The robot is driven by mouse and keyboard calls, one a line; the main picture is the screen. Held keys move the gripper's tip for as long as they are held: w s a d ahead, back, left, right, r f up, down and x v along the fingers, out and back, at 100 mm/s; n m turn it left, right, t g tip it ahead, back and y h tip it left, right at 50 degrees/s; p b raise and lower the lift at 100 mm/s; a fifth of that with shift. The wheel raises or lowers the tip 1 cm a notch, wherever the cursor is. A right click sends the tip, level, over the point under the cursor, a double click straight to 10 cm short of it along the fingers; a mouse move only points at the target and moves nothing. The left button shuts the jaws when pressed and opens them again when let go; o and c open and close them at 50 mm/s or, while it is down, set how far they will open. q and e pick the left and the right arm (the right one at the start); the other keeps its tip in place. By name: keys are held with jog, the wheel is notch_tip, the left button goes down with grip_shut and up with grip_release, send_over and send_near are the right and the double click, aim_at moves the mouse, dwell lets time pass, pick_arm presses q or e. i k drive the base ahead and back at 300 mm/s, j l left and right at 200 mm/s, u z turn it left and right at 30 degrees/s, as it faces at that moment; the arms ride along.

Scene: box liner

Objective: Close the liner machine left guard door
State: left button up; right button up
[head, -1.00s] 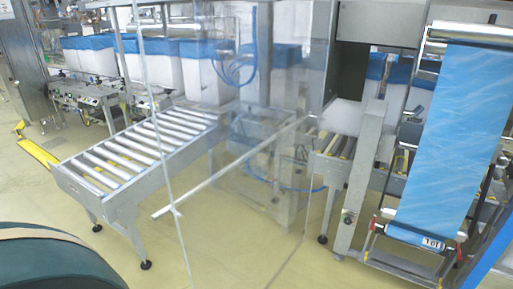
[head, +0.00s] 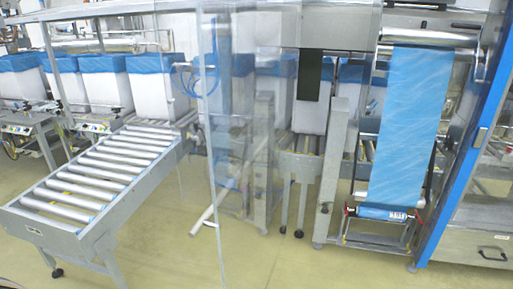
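The left guard door (head: 222,110) is a tall clear panel left of the middle in the head view. It stands open, swung out toward me and seen at a narrow angle. A slanted grey bar (head: 212,210) shows at its lower part; I cannot tell whether it belongs to the door. The liner machine's metal frame (head: 330,25) stands behind and to the right, with its opening uncovered. Neither of my grippers is in view.
A roller conveyor (head: 100,185) stands at the left, close to the door. White boxes with blue liners (head: 150,85) line the back. A blue film roll (head: 408,130) hangs at the right beside a blue post (head: 470,130). The front floor (head: 300,265) is clear.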

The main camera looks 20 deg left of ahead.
aim_at(264, 236)
jog(key=j+z, duration=0.15)
jog(key=j, duration=1.4)
jog(key=i+j, duration=0.15)
jog(key=j, duration=0.3)
jog(key=z, duration=0.05)
